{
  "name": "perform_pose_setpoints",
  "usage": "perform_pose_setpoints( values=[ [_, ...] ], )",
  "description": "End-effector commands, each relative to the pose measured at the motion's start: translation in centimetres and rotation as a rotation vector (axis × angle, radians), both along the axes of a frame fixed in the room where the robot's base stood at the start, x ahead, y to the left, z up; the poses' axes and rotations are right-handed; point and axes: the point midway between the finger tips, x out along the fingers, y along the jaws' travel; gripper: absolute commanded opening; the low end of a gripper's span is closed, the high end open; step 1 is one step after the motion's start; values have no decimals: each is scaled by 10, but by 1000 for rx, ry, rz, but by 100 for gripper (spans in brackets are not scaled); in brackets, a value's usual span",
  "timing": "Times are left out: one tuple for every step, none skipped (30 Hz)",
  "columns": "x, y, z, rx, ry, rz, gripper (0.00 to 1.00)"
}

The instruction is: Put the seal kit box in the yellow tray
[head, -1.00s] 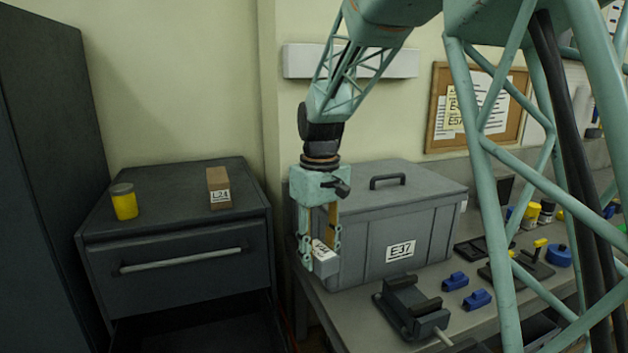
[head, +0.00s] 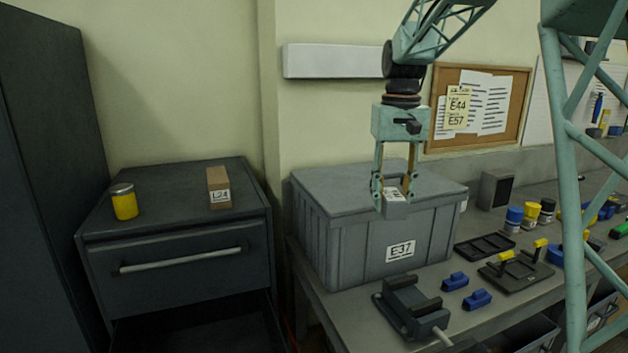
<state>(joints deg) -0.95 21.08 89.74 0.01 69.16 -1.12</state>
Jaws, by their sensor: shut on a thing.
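My gripper (head: 394,193) points down and is shut on a small grey box (head: 396,209) with a white label on top. The label is too small to read, so I cannot tell for certain that this is the seal kit box. The gripper holds it in front of the large grey lidded bin (head: 340,235) marked E37, at about the height of its upper front edge. I see no yellow tray in this view.
A dark cabinet (head: 180,293) at left bears a yellow jar (head: 125,204) and a brown box (head: 218,188) marked L24.

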Motion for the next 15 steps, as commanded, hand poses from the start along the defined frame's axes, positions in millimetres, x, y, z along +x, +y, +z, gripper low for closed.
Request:
perform_pose_setpoints(
  values=[
    [2,-4,3,0,-1,-12,18],
    [2,-7,4,0,-1,-18,18],
    [3,-9,6,0,-1,-25,18],
    [3,-10,7,0,-1,-29,18],
    [4,-11,8,0,-1,-32,18],
    [4,-12,8,0,-1,-35,18],
    [4,-12,9,0,-1,-36,18],
    [4,-13,9,0,-1,-37,18],
    [4,-13,9,0,0,-37,18],
    [4,-13,9,0,0,-37,18],
    [4,-12,9,0,0,-37,18],
    [4,-12,9,0,0,-37,18],
    [4,-12,9,0,0,-37,18],
    [4,-12,9,0,0,-37,18],
    [4,-12,9,0,0,-36,18]
  ],
)
